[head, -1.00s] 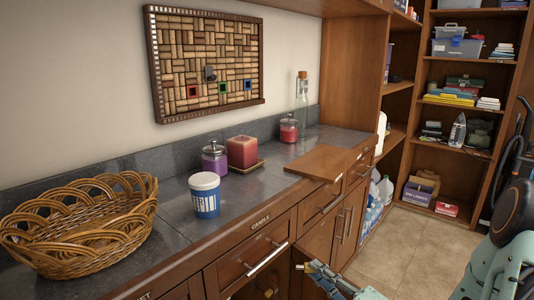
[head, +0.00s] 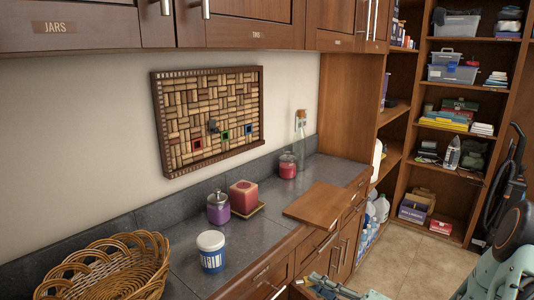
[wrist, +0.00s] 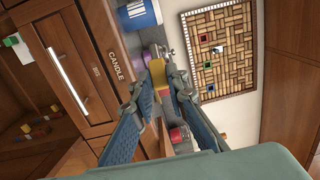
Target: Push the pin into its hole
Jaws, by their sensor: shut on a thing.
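A small yellow piece (wrist: 158,73), seemingly the pin, is between my fingertips in the wrist view. My gripper (wrist: 157,68) is shut on it; its far end is hard to make out. In the head view my gripper (head: 322,283) is low, near the cabinet fronts, well below the wall board. The cork board (head: 170,100) carries a red square (head: 197,145), a green square (head: 225,135) and a blue square (head: 248,130), with a grey knob (head: 212,126) above them. The board (wrist: 271,52) is at the upper right in the wrist view.
On the counter stand a wicker basket (head: 105,272), a white and blue tub (head: 211,252), a purple jar (head: 218,209), a red candle (head: 243,197) and a cutting board (head: 318,203). Upper cabinets (head: 235,33) overhang the wall.

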